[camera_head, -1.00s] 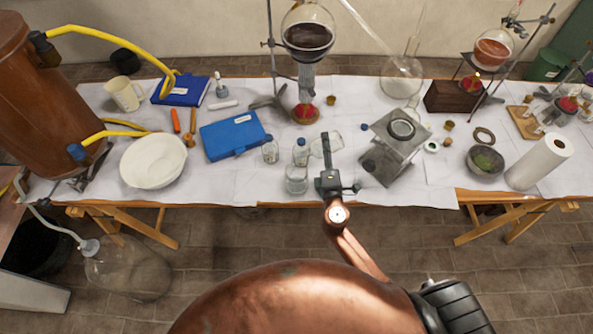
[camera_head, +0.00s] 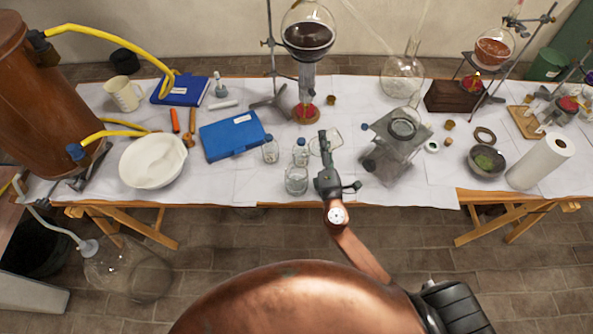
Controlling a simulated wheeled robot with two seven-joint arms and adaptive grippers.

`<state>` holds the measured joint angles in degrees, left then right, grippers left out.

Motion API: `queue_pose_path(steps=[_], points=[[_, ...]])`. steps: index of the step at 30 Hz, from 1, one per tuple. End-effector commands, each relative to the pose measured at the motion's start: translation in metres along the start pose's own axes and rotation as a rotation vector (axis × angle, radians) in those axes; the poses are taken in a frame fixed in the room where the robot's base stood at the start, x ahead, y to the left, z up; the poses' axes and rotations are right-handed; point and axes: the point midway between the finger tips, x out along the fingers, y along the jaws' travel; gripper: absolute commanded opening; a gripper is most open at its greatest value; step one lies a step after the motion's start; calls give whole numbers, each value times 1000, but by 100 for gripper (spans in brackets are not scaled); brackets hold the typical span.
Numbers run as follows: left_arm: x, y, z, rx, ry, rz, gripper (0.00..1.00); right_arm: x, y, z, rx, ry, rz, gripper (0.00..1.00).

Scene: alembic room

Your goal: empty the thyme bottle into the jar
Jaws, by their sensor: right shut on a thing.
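My right gripper (camera_head: 324,147) is over the front middle of the table. It is shut on a small clear glass bottle (camera_head: 314,144), which seems tilted and is partly hidden by the fingers. I cannot read its label or tell what is in it. A clear glass jar (camera_head: 296,182) stands upright near the front table edge, left of and below the gripper in the picture. A small capped bottle (camera_head: 301,153) stands just behind the jar. Another small bottle (camera_head: 270,151) stands to its left. My left gripper is not in view.
A grey metal stand (camera_head: 397,158) is close on the right of the gripper. A blue case (camera_head: 232,136) and white bowl (camera_head: 153,161) lie left. A flask on a stand (camera_head: 308,36) rises behind. A mortar (camera_head: 486,161) and paper roll (camera_head: 541,161) stand right.

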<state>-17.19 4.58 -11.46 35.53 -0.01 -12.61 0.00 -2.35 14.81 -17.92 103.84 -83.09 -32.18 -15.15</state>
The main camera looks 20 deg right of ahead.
Motion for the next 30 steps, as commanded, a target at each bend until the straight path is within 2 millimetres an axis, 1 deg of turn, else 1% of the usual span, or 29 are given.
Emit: queue_pose_path(steps=[3, 13, 21, 30], points=[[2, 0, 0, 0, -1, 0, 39, 0, 3, 0, -30, 0, 13, 10], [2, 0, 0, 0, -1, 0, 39, 0, 5, -1, -43, 0, 18, 10], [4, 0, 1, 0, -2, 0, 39, 0, 12, -2, -133, 2, 51, 10], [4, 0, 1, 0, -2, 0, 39, -1, 12, -2, -133, 2, 50, 10]])
